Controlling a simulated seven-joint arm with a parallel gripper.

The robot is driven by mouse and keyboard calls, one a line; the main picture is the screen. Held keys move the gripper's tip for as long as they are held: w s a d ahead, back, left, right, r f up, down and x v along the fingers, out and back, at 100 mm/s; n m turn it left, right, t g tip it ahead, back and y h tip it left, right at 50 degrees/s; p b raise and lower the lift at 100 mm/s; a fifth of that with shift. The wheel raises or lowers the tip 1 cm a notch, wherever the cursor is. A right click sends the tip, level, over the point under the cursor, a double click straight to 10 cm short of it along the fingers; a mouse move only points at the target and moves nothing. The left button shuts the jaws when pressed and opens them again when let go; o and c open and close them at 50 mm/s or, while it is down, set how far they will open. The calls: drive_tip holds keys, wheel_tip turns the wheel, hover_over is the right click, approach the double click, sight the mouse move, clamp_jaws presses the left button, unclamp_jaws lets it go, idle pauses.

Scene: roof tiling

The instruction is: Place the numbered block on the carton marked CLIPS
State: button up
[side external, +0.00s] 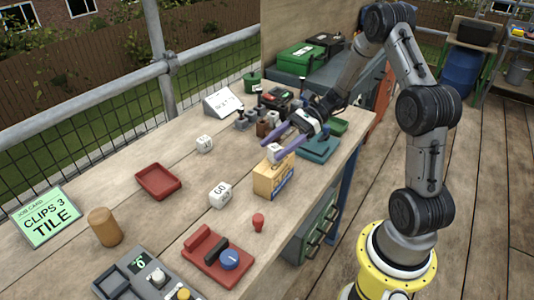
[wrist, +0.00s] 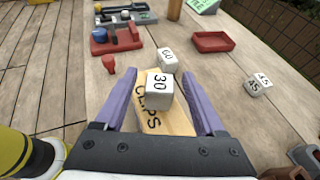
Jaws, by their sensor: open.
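A white block marked 30 (wrist: 159,90) sits on top of the tan carton marked CLIPS (wrist: 178,122), near its far end in the wrist view. The side view also shows the block (side external: 274,150) on the carton (side external: 272,181), which stands upright on the bench. My gripper (side external: 279,147) is open. In the wrist view its purple fingers (wrist: 160,88) stand on either side of the block, with gaps visible. Two more white numbered blocks lie on the bench: one marked 60 (side external: 220,194) and one marked 45 (side external: 205,143).
A job card (side external: 49,217) reads CLIPS 3 TILE. A red tray (side external: 158,181), a wooden cylinder (side external: 104,227), a red peg (side external: 258,221) and a red fixture with a blue knob (side external: 215,260) stand around. Dark clutter lies behind my gripper. Bare bench lies between the blocks.

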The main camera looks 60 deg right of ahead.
drive_tip(key=v, duration=0.8)
drive_tip(key=s+a+r+n+g+h, duration=0.4)
drive_tip(key=s+a+r+n+h, duration=0.15)
drive_tip(key=a+n, duration=0.35)
drive_tip(key=s+a+r+n+t+h, duration=0.2)
drive_tip(key=s+n+h, duration=0.1)
drive_tip(key=s+n, duration=0.3)
drive_tip(key=s+a+r+n+t+h, duration=0.2)
drive_tip(key=s+a+n+h, duration=0.1)
drive_tip(key=s+n, duration=0.3)
drive_tip(key=shift+a+r+n+t+h, duration=0.25)
drive_tip(key=shift+r+n+t+h, duration=0.1)
drive_tip(key=shift+n+h, duration=0.3)
